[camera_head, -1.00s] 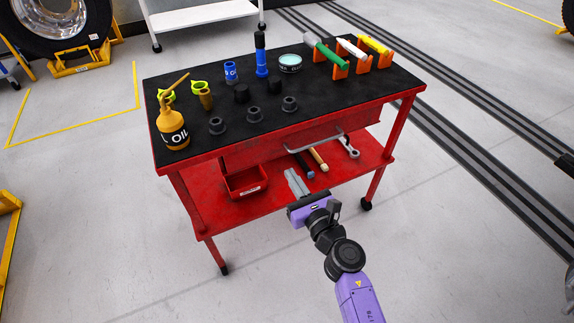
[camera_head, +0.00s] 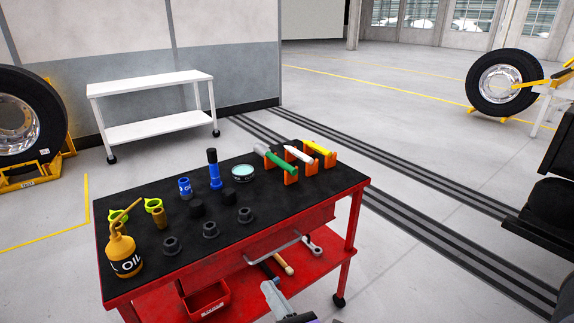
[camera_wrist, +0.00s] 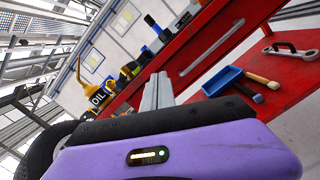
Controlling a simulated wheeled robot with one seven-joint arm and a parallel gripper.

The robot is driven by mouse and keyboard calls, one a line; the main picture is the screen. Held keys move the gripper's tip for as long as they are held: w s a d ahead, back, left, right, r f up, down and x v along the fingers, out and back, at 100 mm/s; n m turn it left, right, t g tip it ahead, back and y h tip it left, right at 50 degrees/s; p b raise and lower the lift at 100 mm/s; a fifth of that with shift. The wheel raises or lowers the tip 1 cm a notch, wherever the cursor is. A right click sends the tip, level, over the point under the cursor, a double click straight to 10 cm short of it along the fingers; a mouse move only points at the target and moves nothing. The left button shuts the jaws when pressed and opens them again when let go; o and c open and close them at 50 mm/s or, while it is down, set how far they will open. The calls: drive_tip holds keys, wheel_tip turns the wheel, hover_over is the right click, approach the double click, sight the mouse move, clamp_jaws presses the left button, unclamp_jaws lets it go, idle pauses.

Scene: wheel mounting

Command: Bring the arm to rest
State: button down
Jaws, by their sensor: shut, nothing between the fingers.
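My gripper (camera_head: 276,299) shows at the bottom edge of the head view, in front of the red tool cart (camera_head: 348,226). Its grey fingers are together with nothing between them. In the wrist view the gripper (camera_wrist: 158,92) points toward the cart's side, and its purple body fills the bottom. The rest of my arm is out of the head view. I cannot tell the exact gap between the fingers and the cart.
The cart's black top holds an oil can (camera_head: 124,252), black sockets (camera_head: 211,229), a blue bottle (camera_head: 214,172) and tools on orange holders (camera_head: 291,172). A white table (camera_head: 150,84) stands behind. Wheels stand at left (camera_head: 22,125) and right (camera_head: 503,84). Open floor lies right of the cart.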

drive_tip(key=s+d+r+n+h+p, duration=0.2)
drive_tip(key=s+d+n, duration=0.6)
drive_tip(key=s+n, duration=0.4)
drive_tip(key=s+d+r+n+g+h+p, duration=0.1)
drive_tip(key=s+d+r+n+h+p, duration=0.2)
drive_tip(key=s+n, duration=0.9)
drive_tip(key=s+d+r+n+h+p, duration=0.3)
drive_tip(key=s+d+r+n+h, duration=0.2)
drive_tip(key=s, duration=1.3)
drive_tip(key=d+r+n, duration=0.3)
drive_tip(key=d+n, duration=0.3)
drive_tip(key=d, duration=0.1)
drive_tip(key=shift+d+n, duration=0.35)
drive_tip(key=shift+n, duration=0.05)
